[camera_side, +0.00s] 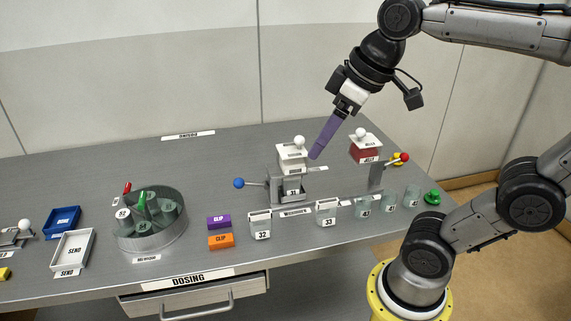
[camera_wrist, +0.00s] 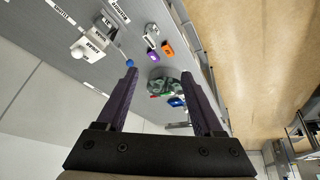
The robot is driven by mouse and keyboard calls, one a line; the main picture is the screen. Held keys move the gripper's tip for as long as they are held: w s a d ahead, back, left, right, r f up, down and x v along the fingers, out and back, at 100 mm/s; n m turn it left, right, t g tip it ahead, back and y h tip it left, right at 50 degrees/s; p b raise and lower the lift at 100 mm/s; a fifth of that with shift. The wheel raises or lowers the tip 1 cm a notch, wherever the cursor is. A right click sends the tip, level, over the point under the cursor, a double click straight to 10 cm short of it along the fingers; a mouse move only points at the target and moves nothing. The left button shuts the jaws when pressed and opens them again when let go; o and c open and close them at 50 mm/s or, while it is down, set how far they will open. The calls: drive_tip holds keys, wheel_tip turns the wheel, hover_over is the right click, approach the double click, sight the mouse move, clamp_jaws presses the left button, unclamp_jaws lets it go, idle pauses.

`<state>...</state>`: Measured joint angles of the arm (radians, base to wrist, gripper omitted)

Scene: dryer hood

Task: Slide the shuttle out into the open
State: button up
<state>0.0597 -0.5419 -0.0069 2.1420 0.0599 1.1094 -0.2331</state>
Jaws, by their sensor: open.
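My gripper (camera_side: 314,156) has purple fingers pointing down and left. In the wrist view its two fingers (camera_wrist: 159,72) are apart, with nothing between them. In the side view its tips are just right of a white-knobbed hopper (camera_side: 292,151) on a metal stand with a jar marked 31. A lever with a blue ball (camera_side: 239,183) sticks out left of that stand; the ball also shows in the wrist view (camera_wrist: 130,63), near one fingertip. A SHUTTLE label (camera_wrist: 62,11) lies on the table near the hopper in the wrist view. I cannot tell which part is the shuttle.
A round metal tub (camera_side: 152,240) with several green pieces stands left. Purple (camera_side: 219,222) and orange (camera_side: 221,241) clips lie mid-table. Jars 32 (camera_side: 261,225) and 33 (camera_side: 327,213) stand in front. A red jelly hopper (camera_side: 366,148) with a red-ball lever stands right. A SEND tray (camera_side: 72,250) is far left.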

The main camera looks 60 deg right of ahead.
drive_tip(key=w+d+m+g, duration=0.1)
drive_tip(key=w+d, duration=0.6)
drive_tip(key=w, duration=0.3)
drive_tip(key=w+d+g, duration=0.2)
drive_tip(key=w+d, duration=0.4)
drive_tip(key=w, duration=0.3)
drive_tip(key=w+d+f+m+g+y, duration=0.2)
drive_tip(key=w+d+f+m, duration=0.1)
drive_tip(key=d+f, duration=1.15)
drive_tip(key=x, duration=1.3)
drive_tip(key=shift+w+d+f, duration=0.15)
drive_tip(key=shift+w+d, duration=0.05)
drive_tip(key=shift+w, duration=0.2)
clamp_jaws()
